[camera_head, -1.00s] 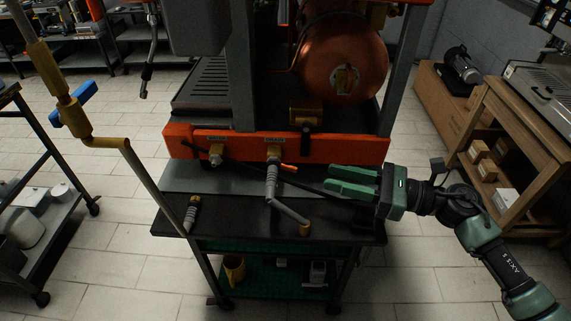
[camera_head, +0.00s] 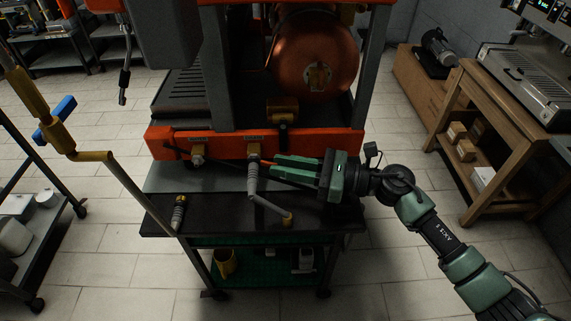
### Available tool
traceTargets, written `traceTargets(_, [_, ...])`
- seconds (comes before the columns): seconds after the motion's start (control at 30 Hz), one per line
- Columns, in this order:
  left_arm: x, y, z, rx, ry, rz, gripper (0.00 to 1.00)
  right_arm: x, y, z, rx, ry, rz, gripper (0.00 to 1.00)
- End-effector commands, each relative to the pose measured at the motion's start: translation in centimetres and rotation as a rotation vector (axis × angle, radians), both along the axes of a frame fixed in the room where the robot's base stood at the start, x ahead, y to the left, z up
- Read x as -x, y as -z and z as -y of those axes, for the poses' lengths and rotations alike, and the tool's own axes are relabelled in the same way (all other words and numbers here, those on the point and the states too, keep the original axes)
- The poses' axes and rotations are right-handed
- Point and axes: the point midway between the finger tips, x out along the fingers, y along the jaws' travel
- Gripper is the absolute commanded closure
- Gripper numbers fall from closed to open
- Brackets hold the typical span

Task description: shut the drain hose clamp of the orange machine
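The orange machine (camera_head: 340,142) stands on a black cart, with a copper boiler (camera_head: 312,68) inside. On its front panel are two labelled outlets. From the right one the grey drain hose (camera_head: 253,178) hangs down, ending in a brass-coloured fitting (camera_head: 288,218) over the cart top. The clamp's small orange lever (camera_head: 267,162) shows beside the hose top, partly hidden by my fingers. My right gripper (camera_head: 275,166) comes from the right, its green fingers apart and pointing left, with the tips close to the lever. Whether they touch it I cannot tell. My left gripper is out of view.
A second outlet (camera_head: 197,155) sits to the left, and a loose grey hose piece (camera_head: 179,213) stands on the cart top (camera_head: 225,222). A pipe with a blue lever (camera_head: 54,121) crosses the left foreground. A wooden bench (camera_head: 497,140) stands at right.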

Motion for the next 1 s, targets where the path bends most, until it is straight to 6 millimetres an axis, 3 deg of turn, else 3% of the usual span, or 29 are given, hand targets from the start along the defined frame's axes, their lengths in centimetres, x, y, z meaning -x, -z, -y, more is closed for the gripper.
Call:
traceTargets(0.37, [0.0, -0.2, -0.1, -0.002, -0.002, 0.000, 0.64, 0.1, -0.1, 0.0, 0.000, 0.013, -0.001, 1.00])
traceTargets(0.57, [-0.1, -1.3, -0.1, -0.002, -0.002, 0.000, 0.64, 0.6, -0.3, -0.1, -0.001, 0.083, -0.003, 1.00])
traceTargets(1.0, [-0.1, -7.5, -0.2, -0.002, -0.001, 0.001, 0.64, 2.2, -0.9, -1.1, -0.002, 0.431, -0.011, 1.00])
